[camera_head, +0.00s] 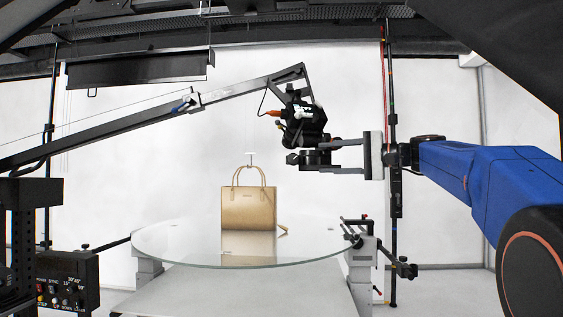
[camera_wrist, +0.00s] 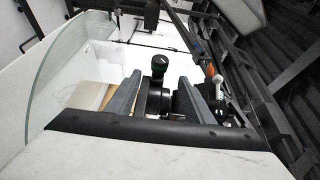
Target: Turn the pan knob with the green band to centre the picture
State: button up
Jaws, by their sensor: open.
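My gripper (camera_head: 326,156) is open, its two fingers pointing left at the black pan head (camera_head: 308,158) under the camera (camera_head: 303,118) on the boom arm. In the wrist view my gripper (camera_wrist: 159,80) has its fingers on either side of a dark, round-ended part of the pan head (camera_wrist: 157,98). Whether a finger touches it I cannot tell. A black knob or handle end (camera_wrist: 159,64) shows just beyond the fingertips. I cannot make out a green band in either view.
A tan handbag (camera_head: 248,208) stands on the round glass turntable (camera_head: 175,247) below the camera. The long boom (camera_head: 110,129) reaches in from the left. A black control box (camera_head: 70,282) is at lower left. A dark vertical pole (camera_head: 392,210) stands behind my gripper.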

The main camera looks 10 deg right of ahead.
aim_at(293, 159)
jog(key=x, duration=1.5)
jog(key=shift+w+a, duration=0.15)
jog(key=shift+w, duration=0.1)
jog(key=c, duration=1)
